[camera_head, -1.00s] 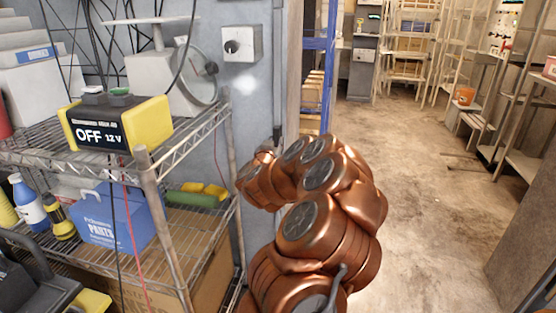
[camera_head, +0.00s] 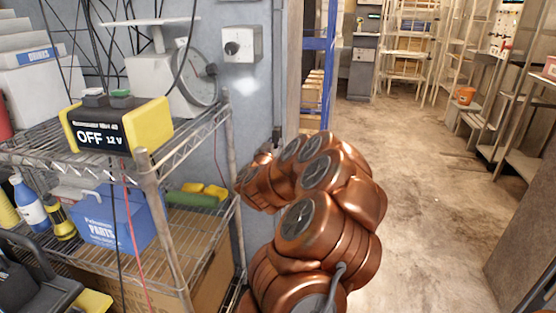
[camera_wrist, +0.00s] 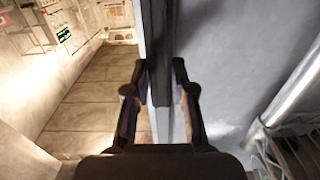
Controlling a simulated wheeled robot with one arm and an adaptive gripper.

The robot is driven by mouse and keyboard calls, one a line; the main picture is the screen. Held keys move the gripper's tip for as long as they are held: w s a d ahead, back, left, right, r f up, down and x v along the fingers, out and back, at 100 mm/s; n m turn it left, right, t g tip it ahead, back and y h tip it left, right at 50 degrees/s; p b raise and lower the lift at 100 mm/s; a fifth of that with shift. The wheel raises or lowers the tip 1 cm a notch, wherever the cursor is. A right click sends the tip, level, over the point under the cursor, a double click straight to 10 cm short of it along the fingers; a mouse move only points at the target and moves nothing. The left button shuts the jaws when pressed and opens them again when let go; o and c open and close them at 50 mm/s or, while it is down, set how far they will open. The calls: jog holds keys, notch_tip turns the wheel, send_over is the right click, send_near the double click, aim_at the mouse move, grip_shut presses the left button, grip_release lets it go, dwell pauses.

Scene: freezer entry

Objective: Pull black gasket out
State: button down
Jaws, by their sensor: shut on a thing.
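The black gasket (camera_wrist: 162,55) shows in the wrist view as a dark upright strip along the edge of a grey panel. It runs down between the two fingers of my gripper (camera_wrist: 160,85). The fingers stand one on each side of the strip and are closed on it. In the head view my copper arm reaches toward the wall edge beside the doorway, and my gripper's fingers are mostly hidden behind the arm.
A wire shelf (camera_head: 150,170) stands close at the left with a yellow-black OFF 12 V unit (camera_head: 118,128), a scale (camera_head: 165,75) and a blue parts box (camera_head: 115,218). A grey switch box (camera_head: 242,45) is on the wall. The floor (camera_head: 420,190) at the right is clear.

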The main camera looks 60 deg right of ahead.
jog(key=shift+s+a, duration=0.1)
jog(key=shift+a, duration=0.3)
dwell(0.7)
jog(key=shift+p+v, duration=0.4)
jog(key=shift+v, duration=2.25)
